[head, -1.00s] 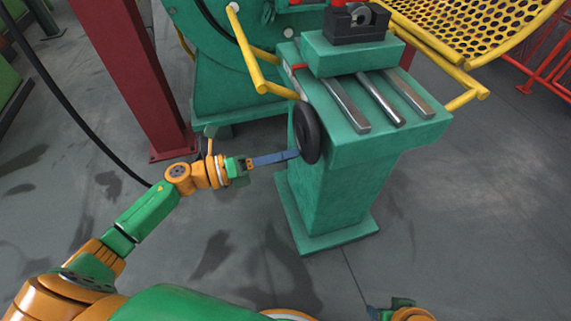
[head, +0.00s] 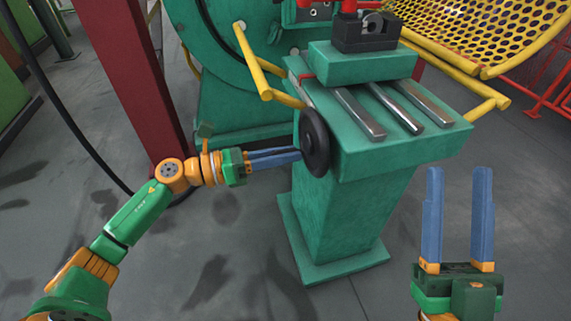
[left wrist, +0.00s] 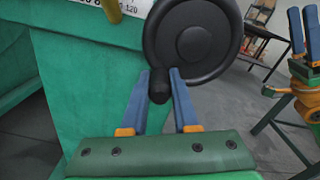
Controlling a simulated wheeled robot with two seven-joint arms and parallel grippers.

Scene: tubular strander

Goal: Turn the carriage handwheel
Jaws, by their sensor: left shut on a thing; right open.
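The black carriage handwheel (head: 314,143) is on the left side of the green machine pedestal in the head view. It fills the upper middle of the left wrist view (left wrist: 192,42), where its dark handle knob (left wrist: 159,86) shows at the lower rim. My left gripper (head: 299,155) is at the wheel's near left edge; in the left wrist view its blue fingers (left wrist: 161,80) are shut on the knob, one on each side. My right gripper (head: 458,172) is open and empty, to the right of the pedestal, fingers pointing up in the picture.
The green pedestal (head: 350,215) carries a carriage block (head: 362,63) on steel rails (head: 396,107). A yellow bent bar (head: 262,75) passes close above the wheel. A yellow mesh guard (head: 470,30) is at upper right. A dark red post (head: 124,80) stands at left.

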